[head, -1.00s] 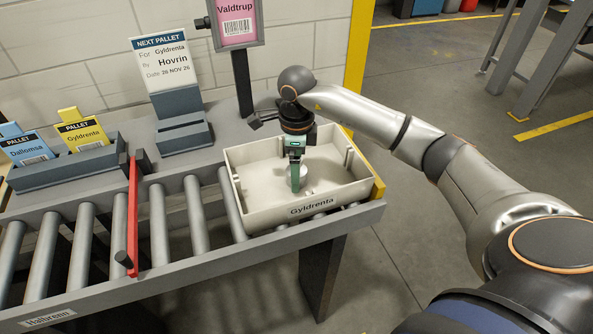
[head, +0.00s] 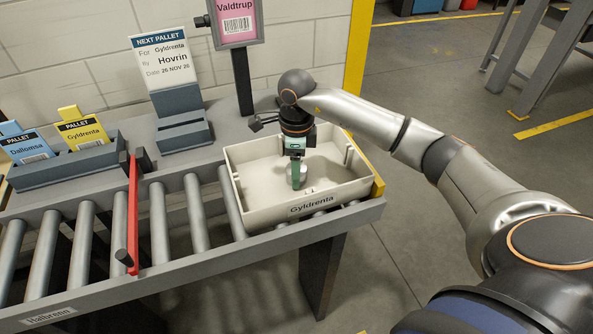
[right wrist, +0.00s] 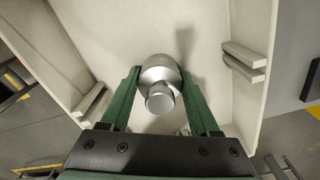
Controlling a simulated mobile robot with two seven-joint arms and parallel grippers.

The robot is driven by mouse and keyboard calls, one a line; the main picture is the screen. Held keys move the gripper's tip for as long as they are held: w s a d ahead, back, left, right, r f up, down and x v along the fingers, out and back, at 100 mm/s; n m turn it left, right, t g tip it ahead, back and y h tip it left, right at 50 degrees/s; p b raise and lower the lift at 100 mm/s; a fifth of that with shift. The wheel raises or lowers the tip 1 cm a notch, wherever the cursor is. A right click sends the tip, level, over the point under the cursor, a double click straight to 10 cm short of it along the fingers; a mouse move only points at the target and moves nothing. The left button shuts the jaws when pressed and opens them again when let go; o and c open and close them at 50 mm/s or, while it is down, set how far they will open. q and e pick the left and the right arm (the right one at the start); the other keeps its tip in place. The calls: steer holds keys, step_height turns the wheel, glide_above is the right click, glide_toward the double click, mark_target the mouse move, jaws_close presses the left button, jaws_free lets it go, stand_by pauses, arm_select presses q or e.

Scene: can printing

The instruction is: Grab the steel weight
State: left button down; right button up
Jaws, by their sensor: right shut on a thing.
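The steel weight (right wrist: 161,78) is a silvery knobbed cylinder in the right wrist view, between the two green fingers of my right gripper (right wrist: 160,88). In the head view the weight (head: 302,169) is partly hidden by the fingers. My right gripper (head: 296,176) points down inside the cream tray (head: 270,210) labelled Gyldrenta and is shut on the weight. I cannot tell whether the weight still touches the tray floor. My left gripper is not in view.
The tray sits at the right end of a roller conveyor (head: 158,222). A red bar (head: 133,215) crosses the rollers to its left. Pallet cards (head: 82,128) stand in a grey holder, and a sign post (head: 243,80) rises behind the tray. The tray's walls surround the gripper.

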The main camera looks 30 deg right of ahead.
jaws_close()
steer(key=shift+w+r, duration=0.1)
steer(key=shift+r, duration=0.05)
